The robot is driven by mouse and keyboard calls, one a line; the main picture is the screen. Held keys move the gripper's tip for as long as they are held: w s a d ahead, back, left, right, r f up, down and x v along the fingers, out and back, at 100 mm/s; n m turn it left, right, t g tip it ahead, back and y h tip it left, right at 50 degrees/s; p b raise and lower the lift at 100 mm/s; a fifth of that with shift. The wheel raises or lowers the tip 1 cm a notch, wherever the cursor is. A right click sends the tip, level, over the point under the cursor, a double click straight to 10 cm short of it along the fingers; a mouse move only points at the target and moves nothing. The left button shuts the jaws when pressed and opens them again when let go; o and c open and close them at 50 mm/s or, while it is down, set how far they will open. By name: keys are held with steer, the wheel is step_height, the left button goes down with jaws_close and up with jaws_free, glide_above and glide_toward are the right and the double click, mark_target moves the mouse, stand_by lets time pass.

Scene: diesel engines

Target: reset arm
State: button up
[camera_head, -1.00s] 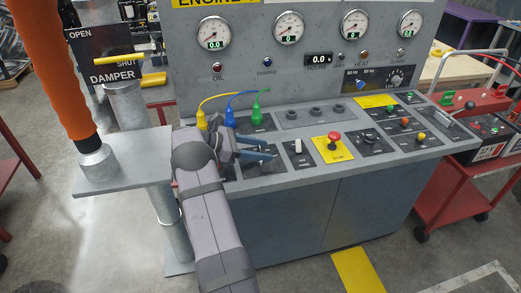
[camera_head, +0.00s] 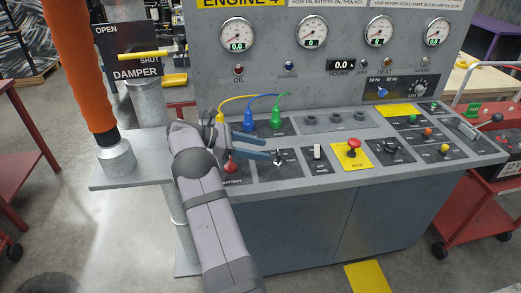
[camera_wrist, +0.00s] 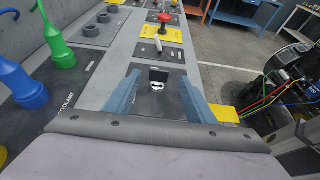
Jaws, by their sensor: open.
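My gripper (camera_head: 270,148) has two blue fingers, spread apart with nothing between them. It is over the left part of the console's sloped panel, and it also shows in the wrist view (camera_wrist: 160,80). A key switch (camera_head: 279,160) on a black plate sits by the fingertips. In the wrist view the key switch (camera_wrist: 157,84) appears between the fingers and beyond them. I cannot tell whether a finger touches it. A red battery knob (camera_head: 230,168) is just below the gripper, beside my wrist.
Yellow, blue (camera_head: 248,122) and green (camera_head: 276,120) cabled plugs stand behind the gripper. A white toggle (camera_head: 317,152) and red stop button (camera_head: 353,147) lie to the right. An orange pipe (camera_head: 80,75) and damper post (camera_head: 147,100) stand left.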

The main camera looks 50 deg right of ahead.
steer(key=a+t, duration=0.1)
steer(key=a, duration=0.2)
steer(key=w+a+m+t+y+p, duration=0.1)
steer(key=a, duration=0.1)
steer(key=a+r+t+y+p, duration=0.1)
steer(key=a, duration=0.2)
steer(key=shift+w+a, duration=0.3)
steer(key=shift+w, duration=0.05)
steer(key=a+f+m+t+y+p, duration=0.1)
steer(key=a+f+m+t+y, duration=0.15)
steer(key=a, duration=1.45)
steer(key=s+a+f+m+t+y, duration=0.1)
steer(key=s+a+m+t+y, duration=0.1)
steer(key=s+a, duration=0.4)
steer(key=s+a+f+m+t+y+p, duration=0.1)
steer(key=s+a, duration=0.4)
steer(key=a, duration=0.8)
steer(key=shift+s+a+f+m+t+y, duration=0.35)
steer(key=shift+a+f+m+t+y, duration=0.15)
steer(key=shift+m+y, duration=0.65)
steer(key=shift+d, duration=0.1)
